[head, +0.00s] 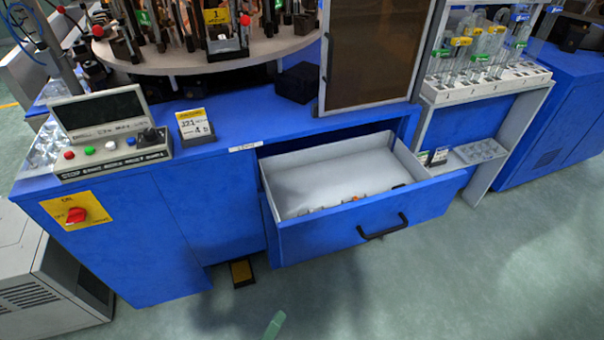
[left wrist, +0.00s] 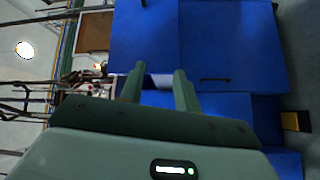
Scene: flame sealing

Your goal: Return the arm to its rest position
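My left gripper (left wrist: 156,78) shows in the left wrist view with its two green fingers apart and nothing between them. Blue cabinet fronts show beyond the fingers. In the head view only a small green tip of the left gripper (head: 275,325) shows at the bottom edge, over the floor and in front of the machine. It is apart from the open drawer (head: 365,232). The rest of the left arm is out of the head view. I do not see my right gripper in either view.
The blue drawer stands pulled out, with small items inside and a black handle (head: 382,227). A control panel (head: 112,133), a red switch (head: 76,215) and a rotary table (head: 200,58) are at the left. A rack of glass tubes (head: 487,82) stands right. The floor (head: 420,290) in front is clear.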

